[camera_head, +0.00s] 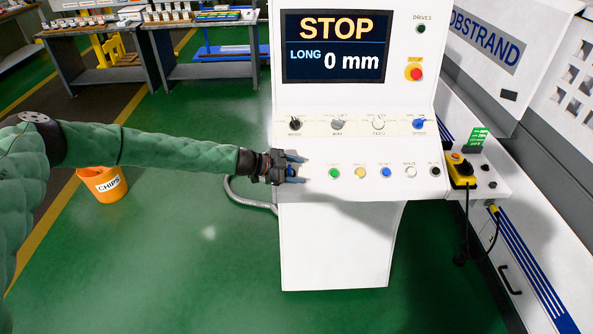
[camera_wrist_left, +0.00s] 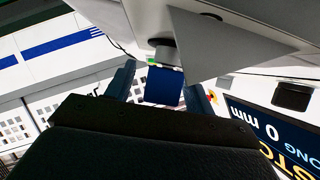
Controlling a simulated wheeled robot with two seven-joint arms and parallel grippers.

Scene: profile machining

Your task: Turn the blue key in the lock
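The blue key (camera_wrist_left: 163,88) sits in a grey round lock (camera_wrist_left: 165,54) on the console's front face. In the head view a bit of the blue key (camera_head: 291,170) shows at the left end of the lower control row. My left gripper (camera_head: 297,170) is at the key, with one finger on either side of it. In the left wrist view the fingers of my left gripper (camera_wrist_left: 165,92) stand apart around the key, with a gap visible on the left side. The gripper looks open. My right gripper is not in view.
The white console (camera_head: 335,240) has a screen (camera_head: 336,47) reading STOP and 0 mm. Buttons and knobs run right of the key, and a red stop button (camera_head: 414,72) is above. An orange chips bucket (camera_head: 102,184) stands on the floor.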

